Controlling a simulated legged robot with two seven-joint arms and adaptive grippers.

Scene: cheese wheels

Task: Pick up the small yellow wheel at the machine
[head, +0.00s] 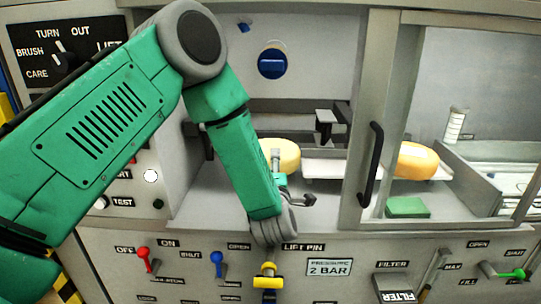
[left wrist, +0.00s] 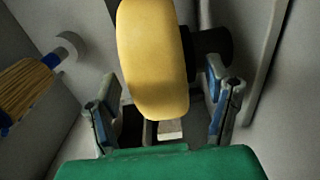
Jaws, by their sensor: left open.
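The small yellow wheel (head: 285,150) is inside the machine's open bay, left of the dark door handle, partly hidden by my left gripper. My left gripper (head: 292,182) reaches into the bay from the front, just before the wheel. In the left wrist view the yellow wheel (left wrist: 155,60) stands on edge, between the two spread fingers of my left gripper (left wrist: 165,82). A gap shows between each finger and the wheel. I cannot tell how deep the wheel sits between them. My right gripper is not in view.
A second yellow wheel (head: 416,160) sits behind the glass at right, above a green block (head: 407,207). A black door handle (head: 370,165) stands right of the bay. The front panel carries a red lever (head: 144,256) and a blue lever (head: 217,262). A brush (left wrist: 25,90) is at left.

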